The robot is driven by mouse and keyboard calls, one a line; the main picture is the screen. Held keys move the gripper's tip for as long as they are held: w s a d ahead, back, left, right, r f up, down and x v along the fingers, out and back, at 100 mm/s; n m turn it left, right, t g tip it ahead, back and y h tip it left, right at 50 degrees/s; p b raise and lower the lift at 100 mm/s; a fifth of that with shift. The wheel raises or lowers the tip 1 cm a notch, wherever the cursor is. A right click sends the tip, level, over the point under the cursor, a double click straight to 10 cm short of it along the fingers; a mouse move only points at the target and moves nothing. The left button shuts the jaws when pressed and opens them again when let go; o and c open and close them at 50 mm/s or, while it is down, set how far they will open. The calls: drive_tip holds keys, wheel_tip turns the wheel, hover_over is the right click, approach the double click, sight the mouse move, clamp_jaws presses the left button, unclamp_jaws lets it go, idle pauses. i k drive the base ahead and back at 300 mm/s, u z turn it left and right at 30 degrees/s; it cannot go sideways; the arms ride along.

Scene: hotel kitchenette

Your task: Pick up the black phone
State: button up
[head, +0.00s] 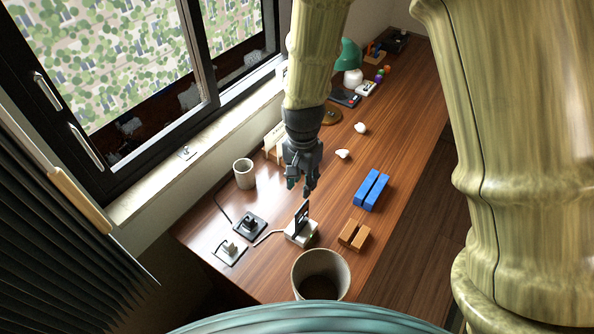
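A thin black phone (302,216) stands upright in a white dock (299,236) on the wooden desk, near the middle of the head view. My gripper (301,188) points down just above and behind the phone in the picture. Its fingertips look apart with nothing between them. A small gap seems to show between the fingertips and the phone's top edge; I cannot tell the exact distance in depth.
A large round bin or cup (321,272) stands in front of the dock. Orange-brown blocks (354,235) and blue blocks (371,190) lie to the right. A white cup (244,174) and two plug sockets (249,224) with cables are left. The window borders the left side.

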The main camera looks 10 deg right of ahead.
sight(302, 217)
drive_tip(key=k, duration=1)
